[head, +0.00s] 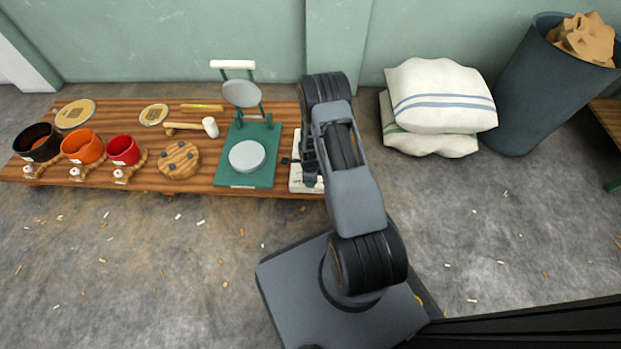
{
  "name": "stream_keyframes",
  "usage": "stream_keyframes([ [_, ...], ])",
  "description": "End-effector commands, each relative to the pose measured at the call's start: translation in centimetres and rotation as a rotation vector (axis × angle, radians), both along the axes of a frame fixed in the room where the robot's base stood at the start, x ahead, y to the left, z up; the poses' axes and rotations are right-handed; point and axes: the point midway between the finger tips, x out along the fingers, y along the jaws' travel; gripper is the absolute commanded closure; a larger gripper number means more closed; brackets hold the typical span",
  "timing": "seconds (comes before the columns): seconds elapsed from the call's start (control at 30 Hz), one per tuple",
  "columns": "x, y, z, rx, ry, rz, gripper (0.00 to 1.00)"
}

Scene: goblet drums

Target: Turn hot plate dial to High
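A green device (232,182) with a round grey plate (247,156) and a raised grey disc (241,93) under a white handle stands on the low wooden bench; it looks like the hot plate. A cream box or panel (298,187) with small dark markings sits at the device's right, at the bench's right end. My gripper (309,178) points down over this cream panel and covers much of it. The dial and its setting cannot be made out. My fingers are small, dark and partly hidden by my arm, so their opening cannot be told.
The bench (217,110) also holds black (37,141), orange (82,146) and red (123,150) drums, a mallet (210,127) and a round wooden block (179,160). Stacked sacks (440,95) and a dark bin (530,95) stand right. The floor (130,270) in front is clear apart from scraps.

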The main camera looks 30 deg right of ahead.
Motion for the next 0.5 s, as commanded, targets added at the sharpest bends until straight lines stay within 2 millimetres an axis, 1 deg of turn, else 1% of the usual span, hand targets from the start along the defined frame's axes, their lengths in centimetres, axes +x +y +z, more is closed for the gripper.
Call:
stream_keyframes([
  [0.5, 0.00, -0.04, 0.01, 0.000, 0.000, -0.473, 0.82],
])
